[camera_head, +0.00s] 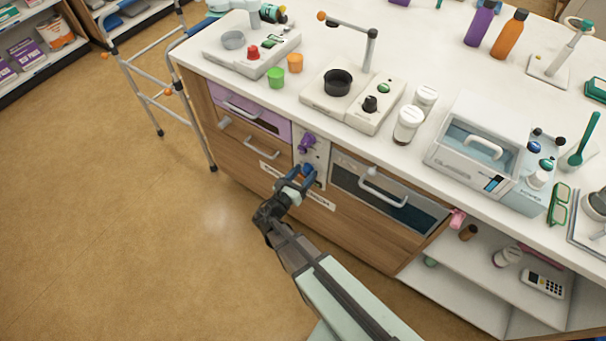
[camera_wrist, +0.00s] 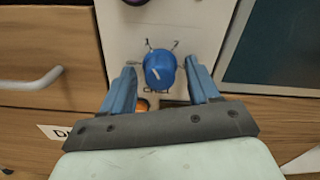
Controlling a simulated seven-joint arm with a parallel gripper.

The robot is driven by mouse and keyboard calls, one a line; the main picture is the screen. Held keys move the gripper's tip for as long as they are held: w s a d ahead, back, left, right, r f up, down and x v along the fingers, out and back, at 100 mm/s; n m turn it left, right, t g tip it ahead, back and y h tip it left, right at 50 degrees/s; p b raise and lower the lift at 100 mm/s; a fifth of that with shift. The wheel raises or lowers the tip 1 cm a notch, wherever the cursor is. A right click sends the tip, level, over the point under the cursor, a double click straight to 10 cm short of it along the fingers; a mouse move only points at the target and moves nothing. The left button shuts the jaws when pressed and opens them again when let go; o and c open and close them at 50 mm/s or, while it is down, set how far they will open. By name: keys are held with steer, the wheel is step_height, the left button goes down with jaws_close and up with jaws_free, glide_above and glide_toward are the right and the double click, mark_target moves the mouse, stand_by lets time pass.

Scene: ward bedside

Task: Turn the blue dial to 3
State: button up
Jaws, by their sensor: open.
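The blue dial (camera_wrist: 160,71) sits on a pale panel and has a short white mark on its face. The numerals 1 and 2 show above it; no 3 can be made out, and partly covered print lies below it. My gripper (camera_wrist: 159,66) is open, with one blue finger on each side of the dial. A gap shows at the left; the right finger is very close, and I cannot tell whether it touches. In the head view, my gripper (camera_head: 298,179) is at the front of the cabinet, over the blue dial (camera_head: 308,171).
A purple dial (camera_head: 306,143) sits above on the same panel. A purple drawer (camera_head: 240,108) is at its left, and a dark-fronted door with a handle (camera_head: 383,187) at its right. An orange spot (camera_wrist: 142,104) shows below the blue dial. Open floor (camera_head: 130,230) lies left.

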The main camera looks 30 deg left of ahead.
steer(key=c, duration=1)
steer(key=shift+c, duration=0.2)
steer(key=shift+m, duration=0.4)
steer(key=m, duration=0.4)
steer(key=shift+m, duration=0.4)
steer(key=m, duration=1.2)
steer(key=shift+m, duration=0.3)
steer(key=m, duration=0.5)
steer(key=shift+m, duration=0.4)
